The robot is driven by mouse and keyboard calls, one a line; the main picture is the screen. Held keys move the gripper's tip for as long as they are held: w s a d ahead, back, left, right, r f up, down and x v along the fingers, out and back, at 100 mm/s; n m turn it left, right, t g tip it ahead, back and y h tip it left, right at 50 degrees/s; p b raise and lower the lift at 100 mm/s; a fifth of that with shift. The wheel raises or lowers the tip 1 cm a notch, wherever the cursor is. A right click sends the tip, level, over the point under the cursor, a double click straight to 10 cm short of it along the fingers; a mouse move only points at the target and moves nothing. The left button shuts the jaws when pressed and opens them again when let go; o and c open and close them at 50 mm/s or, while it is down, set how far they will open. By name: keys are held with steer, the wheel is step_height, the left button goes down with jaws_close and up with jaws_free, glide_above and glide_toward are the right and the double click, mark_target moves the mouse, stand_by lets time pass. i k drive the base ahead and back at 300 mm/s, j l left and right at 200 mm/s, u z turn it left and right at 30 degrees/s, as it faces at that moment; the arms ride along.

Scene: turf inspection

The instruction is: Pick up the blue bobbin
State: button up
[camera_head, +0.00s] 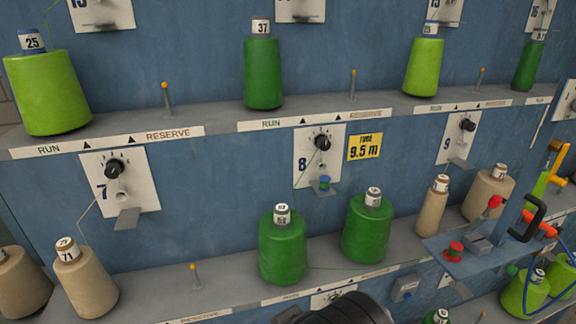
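My gripper's fingertips do not show.
Two green cones (283,247) (367,228) stand on the lower shelf (150,297) below station 8. A tan cone (86,281) stands at left. Upright pegs (166,98) stand on the upper shelf. A blue carriage (450,238) with a red button juts out at right.

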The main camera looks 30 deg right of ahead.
mark_target(324, 186)
steer(key=k+z, duration=0.1)
steer(key=z, duration=1)
steer(key=l+u, duration=0.2)
steer(key=u, duration=0.2)
steer(key=i+l+u, duration=0.1)
steer(key=u, duration=0.35)
steer(key=l+u, duration=0.5)
steer(key=u, duration=0.3)
